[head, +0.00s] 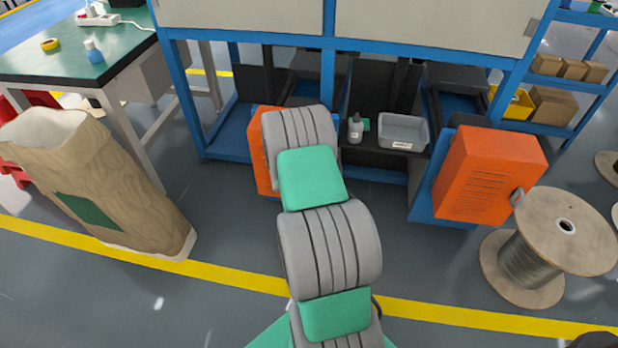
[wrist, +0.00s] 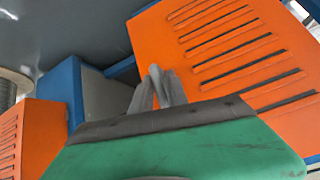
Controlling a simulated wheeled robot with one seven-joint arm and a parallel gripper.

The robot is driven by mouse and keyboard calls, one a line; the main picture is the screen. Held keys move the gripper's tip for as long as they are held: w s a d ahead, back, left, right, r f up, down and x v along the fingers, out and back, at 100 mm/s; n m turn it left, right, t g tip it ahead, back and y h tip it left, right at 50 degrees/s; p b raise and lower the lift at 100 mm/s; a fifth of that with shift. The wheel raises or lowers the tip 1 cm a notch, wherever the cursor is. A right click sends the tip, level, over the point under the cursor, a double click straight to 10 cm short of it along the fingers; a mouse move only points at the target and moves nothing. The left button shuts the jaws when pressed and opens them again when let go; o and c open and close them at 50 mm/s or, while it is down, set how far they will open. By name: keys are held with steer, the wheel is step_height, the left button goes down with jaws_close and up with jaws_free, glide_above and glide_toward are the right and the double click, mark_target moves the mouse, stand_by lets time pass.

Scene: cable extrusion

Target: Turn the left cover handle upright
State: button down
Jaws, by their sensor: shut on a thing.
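The left orange cover (head: 265,165) is partly hidden behind my arm in the head view. It fills the right of the wrist view (wrist: 235,45) with its dark slots. My gripper (wrist: 156,78) is at the edge of this cover, its grey fingers closed on the left cover handle (wrist: 155,72). Only a small grey end of the handle shows between the fingertips, so its angle is hard to tell. In the head view my arm hides both the gripper and this handle.
The right orange cover (head: 490,175) has a grey handle (head: 518,198); a cable spool (head: 550,240) stands beside it. A grey bin (head: 403,130) and a bottle (head: 355,127) sit on the shelf between the covers.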

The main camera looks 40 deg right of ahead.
steer(key=shift+s+f+n+g+h+b, duration=0.25)
steer(key=shift+f+n+g+h+b, duration=0.1)
steer(key=shift+g, duration=0.15)
steer(key=shift+r, duration=0.1)
steer(key=shift+s, duration=0.2)
steer(key=c, duration=1.5)
jaws_free()
steer(key=shift+d, duration=0.15)
steer(key=shift+o, duration=0.2)
steer(key=shift+w, duration=0.1)
steer(key=shift+w+r, duration=0.15)
steer(key=shift+w, duration=0.05)
steer(key=shift+a+r, duration=0.15)
steer(key=shift+a, duration=0.05)
steer(key=p+v, duration=0.2)
steer(key=v, duration=0.5)
steer(key=shift+a, duration=0.25)
